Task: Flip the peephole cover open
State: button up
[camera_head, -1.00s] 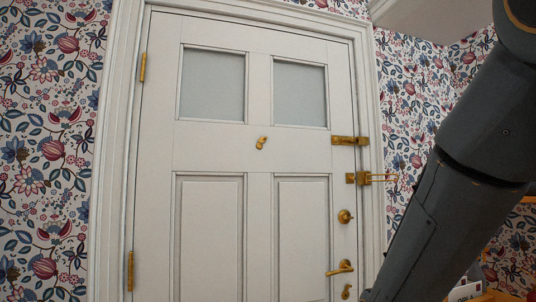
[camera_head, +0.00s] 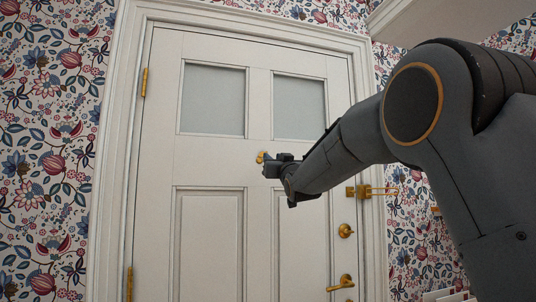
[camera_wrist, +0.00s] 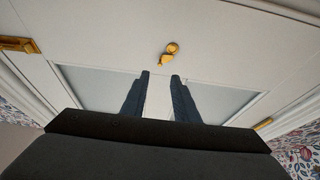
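The peephole with its cover (camera_head: 261,157) is a small brass piece on the white door (camera_head: 160,150), between and just below the two panes. In the head view my gripper (camera_head: 268,167) is right beside it and hides part of it. In the wrist view, where the door appears upside down, the brass peephole piece (camera_wrist: 170,53) is just beyond the fingertips. My gripper (camera_wrist: 160,76) has its two dark fingers apart with nothing between them. Whether a fingertip touches the cover cannot be told. The cover seems to lie against the peephole; its exact position is too small to tell.
A brass latch with a loop (camera_head: 372,192), a round lock (camera_head: 345,230) and a lever handle (camera_head: 342,283) are on the door's right side. Brass hinges (camera_head: 144,83) are on the left. The door looks closed in its white frame.

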jog(key=p+x, duration=0.2)
jog(key=x, duration=0.5)
jog(key=shift+w+p, duration=0.2)
jog(key=shift+p, duration=0.1)
jog(key=shift+f, duration=0.1)
grip_shut()
